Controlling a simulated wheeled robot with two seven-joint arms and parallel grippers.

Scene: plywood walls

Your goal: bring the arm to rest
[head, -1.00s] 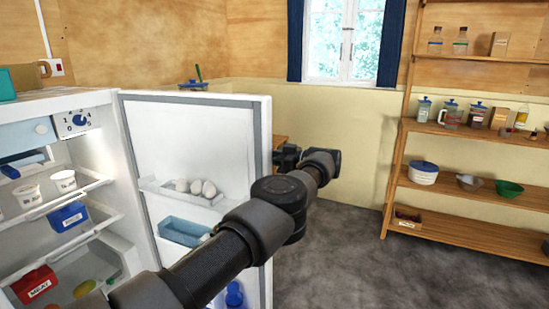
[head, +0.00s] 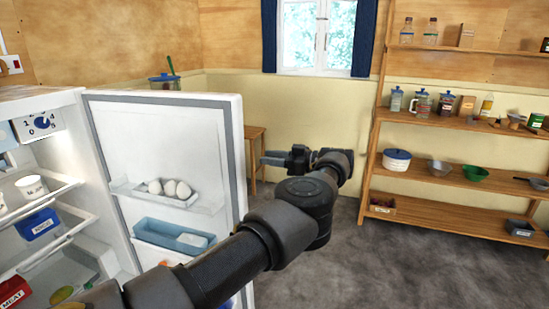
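My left arm reaches in from the bottom left, across the open fridge door (head: 165,130). My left gripper (head: 268,158) is at the arm's far end, pointing left, just past the door's right edge and in front of a small wooden table (head: 254,134). I see it side-on, and whether its fingers are apart is unclear. Nothing clearly shows in its grip. My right gripper is out of view.
The fridge (head: 40,160) stands open at left, with a white cup (head: 31,186) and a blue tub (head: 39,223) on its shelves. A wooden shelf unit (head: 450,211) with jars and bowls stands at right. The grey floor (head: 400,270) between is clear.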

